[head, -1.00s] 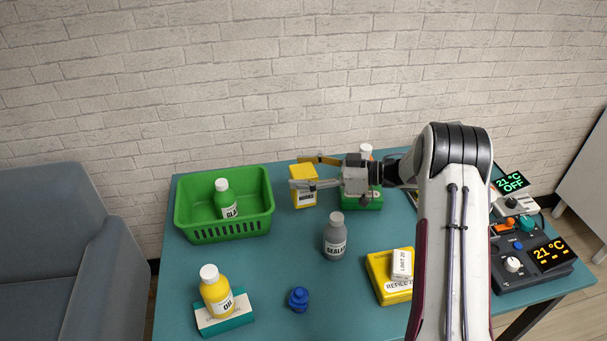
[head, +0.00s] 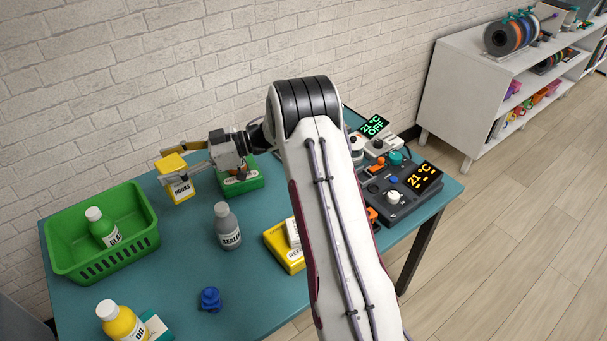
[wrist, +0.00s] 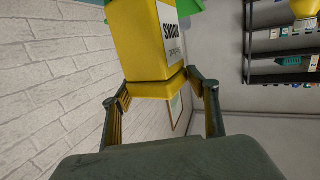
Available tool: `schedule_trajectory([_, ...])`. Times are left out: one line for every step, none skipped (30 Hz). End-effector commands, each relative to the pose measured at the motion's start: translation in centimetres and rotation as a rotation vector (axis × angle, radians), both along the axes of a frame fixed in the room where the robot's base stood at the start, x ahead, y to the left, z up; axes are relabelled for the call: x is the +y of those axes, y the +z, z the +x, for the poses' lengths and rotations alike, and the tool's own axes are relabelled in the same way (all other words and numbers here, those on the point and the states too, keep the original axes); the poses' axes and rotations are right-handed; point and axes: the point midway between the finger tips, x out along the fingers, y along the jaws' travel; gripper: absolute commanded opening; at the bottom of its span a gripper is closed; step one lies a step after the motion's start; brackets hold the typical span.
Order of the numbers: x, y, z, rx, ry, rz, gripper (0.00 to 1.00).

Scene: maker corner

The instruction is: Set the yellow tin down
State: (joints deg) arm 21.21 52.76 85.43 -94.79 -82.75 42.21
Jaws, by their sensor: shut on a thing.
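The yellow tin (head: 179,188), with a white label reading HOOKS, is at the back of the teal table in the head view, right of the green basket. My gripper (head: 188,160) is shut on it from the right, with a finger on each side near its top. In the wrist view the tin (wrist: 145,45) sits between the two fingers (wrist: 160,88). I cannot tell whether its base touches the table.
A green box (head: 243,182) stands close right of the tin. A grey bottle (head: 227,228), blue knob-like piece (head: 211,299) and yellow box (head: 283,250) are nearer. Bare table lies left of the grey bottle.

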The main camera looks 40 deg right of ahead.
Motion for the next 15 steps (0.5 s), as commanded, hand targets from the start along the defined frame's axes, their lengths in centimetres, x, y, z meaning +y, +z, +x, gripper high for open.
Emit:
schedule_trajectory([0.0,1.0,0.0,-0.005,0.001,-0.001,0.31])
schedule_trajectory([0.0,1.5,0.0,-0.005,0.001,-0.001,0.31])
schedule_trajectory([0.0,2.3,0.0,-0.005,0.001,-0.001,0.31])
schedule_trajectory([0.0,2.8,0.0,-0.005,0.001,-0.001,0.31])
schedule_trajectory([0.0,3.3,0.0,-0.005,0.001,-0.001,0.31])
schedule_trajectory([0.0,4.1,0.0,-0.005,0.001,-0.001,0.31])
schedule_trajectory([0.0,4.6,0.0,-0.006,0.001,-0.001,0.31])
schedule_trajectory([0.0,5.1,0.0,-0.005,0.001,-0.001,0.31])
schedule_trajectory([-0.5,5.5,0.5,-0.003,-0.032,0.0,0.31])
schedule_trajectory([-0.9,5.7,0.9,-0.002,-0.059,0.0,0.31])
schedule_trajectory([-1.3,6.0,1.3,-0.002,-0.086,0.0,0.31])
schedule_trajectory([-1.8,6.4,1.8,-0.003,-0.12,0.0,0.31])
schedule_trajectory([-2.3,6.7,2.2,-0.003,-0.147,0.0,0.31])
schedule_trajectory([-2.7,7.0,2.5,-0.002,-0.174,0.0,0.31])
schedule_trajectory([-3.4,7.4,3.0,-0.003,-0.211,0.0,0.31])
